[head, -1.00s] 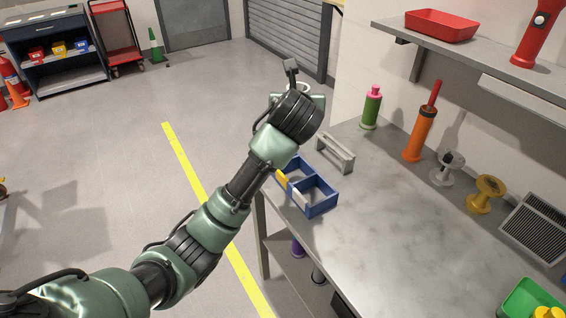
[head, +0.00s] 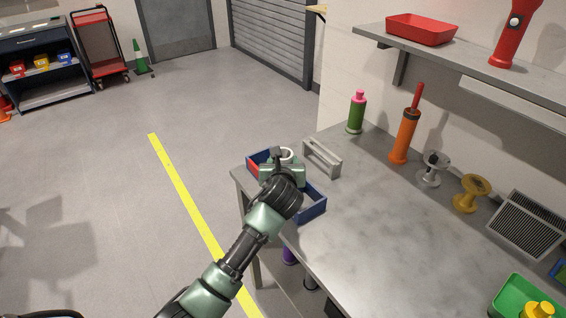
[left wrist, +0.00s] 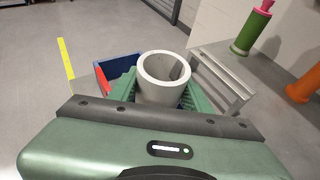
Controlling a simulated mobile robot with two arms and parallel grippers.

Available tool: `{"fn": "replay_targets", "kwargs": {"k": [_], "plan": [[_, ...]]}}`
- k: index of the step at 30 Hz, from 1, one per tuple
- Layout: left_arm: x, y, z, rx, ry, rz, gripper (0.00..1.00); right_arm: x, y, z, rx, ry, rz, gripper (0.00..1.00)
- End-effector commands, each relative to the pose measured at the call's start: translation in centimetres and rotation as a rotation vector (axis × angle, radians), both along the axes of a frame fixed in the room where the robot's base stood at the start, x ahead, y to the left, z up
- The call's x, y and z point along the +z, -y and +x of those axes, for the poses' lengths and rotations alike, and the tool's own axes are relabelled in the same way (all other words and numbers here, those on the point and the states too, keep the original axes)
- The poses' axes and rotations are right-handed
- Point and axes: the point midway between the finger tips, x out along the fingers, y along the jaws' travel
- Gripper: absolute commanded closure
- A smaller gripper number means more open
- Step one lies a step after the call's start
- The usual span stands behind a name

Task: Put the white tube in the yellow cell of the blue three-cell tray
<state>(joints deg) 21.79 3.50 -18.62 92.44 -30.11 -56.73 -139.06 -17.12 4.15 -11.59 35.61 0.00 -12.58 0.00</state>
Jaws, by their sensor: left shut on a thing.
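The white tube (head: 288,153) is an upright, open-topped ring shape between the fingers of my left gripper (head: 283,166), which is shut on it. It also shows in the left wrist view (left wrist: 163,80), between the green fingers. The blue three-cell tray (head: 315,210) lies at the table's left edge, under and around the gripper in the picture. A red part shows at its far end (left wrist: 102,82). The yellow cell is hidden behind my gripper and arm. I cannot tell whether the tube's bottom is above or inside the tray. My right gripper is not in view.
A grey handle-like bracket (head: 322,158) stands close to the right of the tray. A green bottle with a pink top (head: 356,113), an orange cylinder (head: 404,137) and two spools stand along the wall. The middle of the table (head: 390,230) is clear.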

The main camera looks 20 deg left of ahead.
Motion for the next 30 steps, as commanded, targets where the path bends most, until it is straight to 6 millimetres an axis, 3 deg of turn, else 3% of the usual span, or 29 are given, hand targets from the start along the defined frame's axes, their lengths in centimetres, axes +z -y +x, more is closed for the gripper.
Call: {"fn": "replay_targets", "kwargs": {"k": [11,12,13,25,30], "plan": [[-0.3,0.0,0.0,0.000,0.001,0.000,1.00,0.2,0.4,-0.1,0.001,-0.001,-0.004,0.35],[-0.3,0.0,0.0,0.000,0.000,-0.001,0.41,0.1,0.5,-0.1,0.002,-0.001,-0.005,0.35],[-0.3,0.0,0.0,0.000,0.000,-0.001,0.32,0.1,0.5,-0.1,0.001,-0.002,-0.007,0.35],[0.0,0.0,-0.1,0.000,0.002,-0.002,0.30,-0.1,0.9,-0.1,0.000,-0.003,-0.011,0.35],[1.0,0.7,-2.3,-0.001,0.002,-0.001,0.30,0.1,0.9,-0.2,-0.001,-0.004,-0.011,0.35]]}}
